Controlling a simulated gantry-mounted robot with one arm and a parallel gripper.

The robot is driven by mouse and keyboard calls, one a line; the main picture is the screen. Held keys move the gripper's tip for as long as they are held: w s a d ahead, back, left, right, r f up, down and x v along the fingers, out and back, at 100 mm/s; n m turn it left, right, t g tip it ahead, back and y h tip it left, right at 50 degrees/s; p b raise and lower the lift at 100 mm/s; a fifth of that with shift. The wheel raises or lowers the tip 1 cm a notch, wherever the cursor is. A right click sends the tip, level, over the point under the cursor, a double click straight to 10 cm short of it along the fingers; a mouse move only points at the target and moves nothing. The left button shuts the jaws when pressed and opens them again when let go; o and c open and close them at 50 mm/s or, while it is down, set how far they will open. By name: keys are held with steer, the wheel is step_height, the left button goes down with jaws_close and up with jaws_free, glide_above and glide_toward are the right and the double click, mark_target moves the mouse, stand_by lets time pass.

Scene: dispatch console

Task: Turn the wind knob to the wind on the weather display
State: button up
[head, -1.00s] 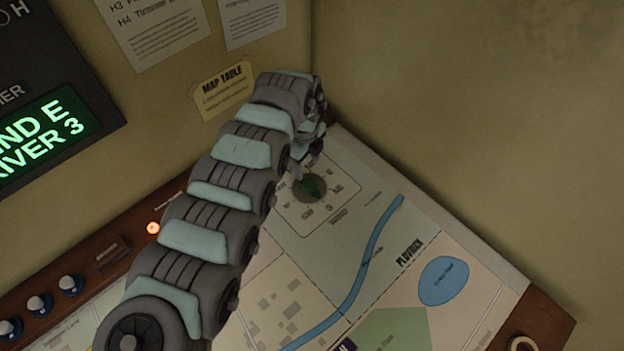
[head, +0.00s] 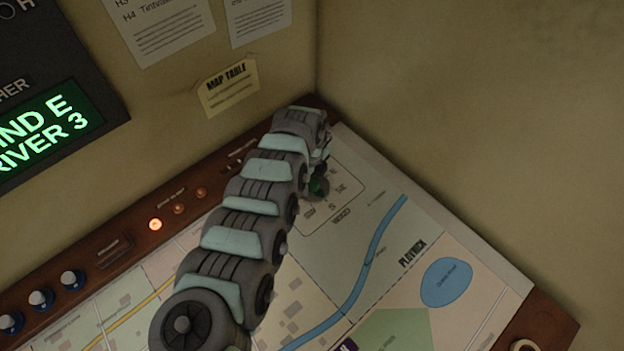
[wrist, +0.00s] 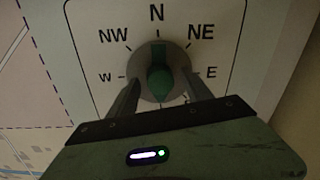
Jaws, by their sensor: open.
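The wind knob is a grey disc with a green grip (wrist: 160,72), seen in the wrist view in the middle of a compass dial (wrist: 98,18). In the head view my arm partly covers the knob (head: 318,187).
The map table (head: 300,290) spreads below and right of my arm. Papers hang on the wall. A ring (head: 523,346) sits at the lower right corner.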

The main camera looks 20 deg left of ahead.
jaws_close()
stand_by(0.4)
steer(key=shift+n+p, duration=0.3)
steer(key=n+p, duration=0.1)
steer(key=n, duration=0.1)
steer(key=shift+r+n+p, duration=0.2)
steer(key=shift+n+p, duration=0.1)
steer(key=shift+p, duration=0.1)
steer(key=n+p, duration=0.2)
steer(key=n, duration=0.3)
steer(key=shift+d+f, duration=0.1)
steer(key=shift+f, duration=0.05)
steer(key=n, duration=0.5)
steer(key=shift+y+p, duration=0.3)
steer(key=shift+p, duration=0.1)
steer(key=shift+n, duration=2.3)
